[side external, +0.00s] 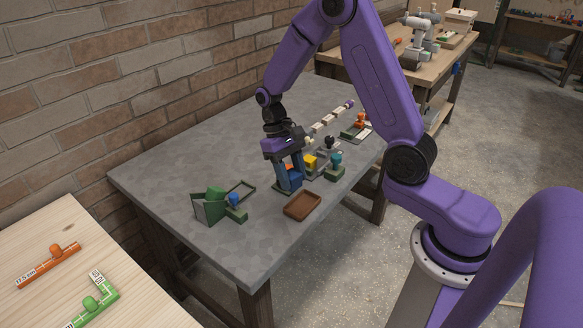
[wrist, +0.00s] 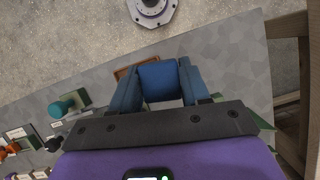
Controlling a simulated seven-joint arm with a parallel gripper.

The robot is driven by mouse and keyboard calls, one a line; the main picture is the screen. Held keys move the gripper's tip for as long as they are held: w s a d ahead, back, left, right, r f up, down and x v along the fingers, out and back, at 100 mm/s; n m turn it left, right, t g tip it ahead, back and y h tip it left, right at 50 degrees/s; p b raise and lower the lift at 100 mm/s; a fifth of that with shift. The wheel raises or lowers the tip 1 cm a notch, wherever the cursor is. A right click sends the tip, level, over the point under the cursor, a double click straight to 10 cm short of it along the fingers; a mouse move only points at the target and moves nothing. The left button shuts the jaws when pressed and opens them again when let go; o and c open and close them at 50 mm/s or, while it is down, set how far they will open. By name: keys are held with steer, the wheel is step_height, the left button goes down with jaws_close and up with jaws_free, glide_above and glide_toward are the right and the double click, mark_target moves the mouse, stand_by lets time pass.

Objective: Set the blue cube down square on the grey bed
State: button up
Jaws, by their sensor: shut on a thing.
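The blue cube (side external: 290,182) is between the fingers of my gripper (side external: 290,176), low over the grey table in the side view. In the wrist view the cube (wrist: 162,81) fills the space between the two blue fingers of my gripper (wrist: 160,88). The gripper is shut on it. A dark green edge shows at the cube's lower left in the side view; I cannot tell whether the cube touches it. I cannot make out the grey bed for sure; it may be hidden under the cube and fingers.
A brown tray (side external: 302,206) lies just in front of the cube. A green holder with a blue-knobbed piece (side external: 235,206) stands to the left. Yellow, teal and black pegged pieces (side external: 335,163) crowd the right and back. The table's left part is clear.

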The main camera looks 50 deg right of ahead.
steer(key=w+d+m+t+y, duration=0.1)
steer(key=w+d+m, duration=0.1)
steer(key=m, duration=0.3)
steer(key=w+d+m+t+y, duration=0.1)
steer(key=w+d+m+t, duration=0.1)
steer(key=m, duration=0.4)
steer(key=w+d+f+m+t+y, duration=0.1)
steer(key=w+d+m+t, duration=0.1)
steer(key=w+d+m, duration=0.2)
steer(key=shift+w+d+m+y, duration=0.2)
steer(key=shift+w+m+y, duration=0.3)
steer(key=shift+m, duration=0.5)
steer(key=w+d+r+m+t+h, duration=0.1)
steer(key=w+d+m+t+h, duration=0.35)
steer(key=d+m, duration=1.1)
steer(key=shift+m, duration=0.75)
steer(key=w+d+f, duration=0.1)
steer(key=w+f, duration=0.2)
steer(key=w, duration=0.1)
steer(key=w+d+f, duration=0.2)
steer(key=w, duration=0.2)
steer(key=w+d+f, duration=0.1)
steer(key=w+f, duration=0.2)
steer(key=w, duration=0.1)
steer(key=shift+w+d+f, duration=0.2)
steer(key=shift+w+f, duration=0.1)
steer(key=shift+w, duration=0.1)
steer(key=shift+w+d+f, duration=0.1)
steer(key=shift+w+f, duration=0.2)
steer(key=shift+f, duration=1.7)
